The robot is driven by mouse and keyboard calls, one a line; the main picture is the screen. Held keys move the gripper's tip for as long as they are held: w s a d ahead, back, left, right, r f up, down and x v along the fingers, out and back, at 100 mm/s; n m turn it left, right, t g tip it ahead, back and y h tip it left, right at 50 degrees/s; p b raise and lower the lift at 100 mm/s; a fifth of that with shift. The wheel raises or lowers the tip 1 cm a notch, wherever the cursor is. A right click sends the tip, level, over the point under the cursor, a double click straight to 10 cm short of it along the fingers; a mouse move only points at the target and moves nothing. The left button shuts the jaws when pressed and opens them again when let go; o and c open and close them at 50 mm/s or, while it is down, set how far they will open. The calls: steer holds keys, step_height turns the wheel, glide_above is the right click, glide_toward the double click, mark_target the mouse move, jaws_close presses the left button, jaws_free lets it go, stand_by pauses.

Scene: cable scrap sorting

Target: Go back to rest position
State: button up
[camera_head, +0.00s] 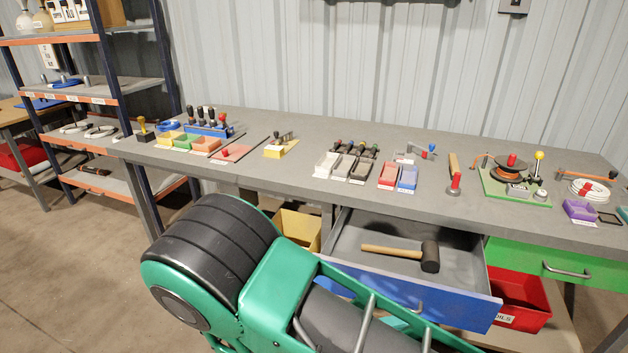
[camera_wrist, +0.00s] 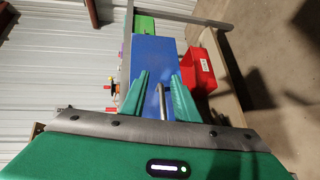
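My gripper (camera_wrist: 161,74) shows in the wrist view with its two green fingers apart and nothing held between them. The metal handle of the blue drawer (camera_wrist: 160,45) appears in the gap between the fingers; I cannot tell how far from it the fingers are. In the head view my green arm with its black ridged part fills the bottom middle, and the gripper itself is not visible there. The blue drawer front (camera_head: 400,298) stands pulled out from the workbench (camera_head: 330,195). A wooden-handled mallet (camera_head: 430,256) lies inside the drawer.
A green drawer (camera_head: 555,263) is at the right under the bench. A red bin (camera_head: 520,300) and a yellow bin (camera_head: 297,229) sit below. The bench top holds small trays, tools and a cable spool (camera_head: 509,170). A shelf rack (camera_head: 125,85) stands left. Floor at left is clear.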

steer(key=s+d+r+m+g+y, duration=0.4)
steer(key=d+r+y, duration=0.25)
steer(key=d, duration=0.25)
steer(key=s+d+r+m+g+y, duration=0.4)
steer(key=d+r+y, duration=0.2)
steer(key=d+r, duration=0.3)
steer(key=s+d+r+m+t+y, duration=0.1)
steer(key=s+d+r+t+y, duration=0.2)
steer(key=s, duration=0.4)
steer(key=shift+s+r+m, duration=0.15)
steer(key=shift+r+m, duration=0.15)
steer(key=shift+r, duration=0.6)
steer(key=shift+w+f, duration=0.25)
steer(key=shift+w, duration=0.4)
